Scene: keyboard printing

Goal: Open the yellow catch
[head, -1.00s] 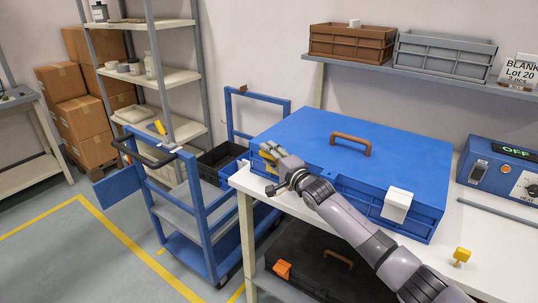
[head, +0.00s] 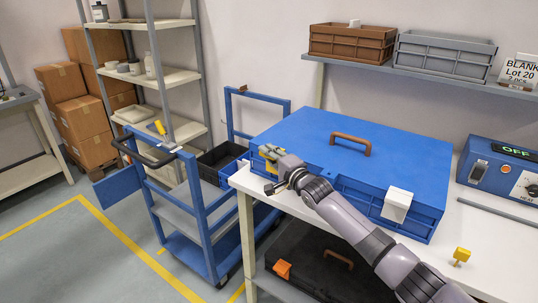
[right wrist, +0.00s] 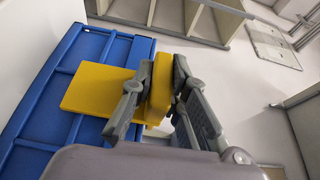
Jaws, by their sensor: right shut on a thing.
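The blue case (head: 300,130) lies closed on the white table, with a brown handle (head: 351,144) on its lid. The yellow catch (head: 265,165) is at the left end of its front side, mostly hidden by my gripper. In the right wrist view its flat yellow plate (right wrist: 92,90) lies against the blue wall, and a yellow tab (right wrist: 159,92) stands between my fingers. My right gripper (head: 270,157) is shut on this tab, a finger on each side; it also shows in the right wrist view (right wrist: 162,68). A white catch (head: 397,203) is at the case's right front. My left gripper is not seen.
A small yellow piece (head: 461,256) stands on the table at the right, near a grey rod (head: 495,216) and a blue heater box (head: 500,170). A blue cart (head: 205,215) stands left of the table. A black case (head: 315,270) is below.

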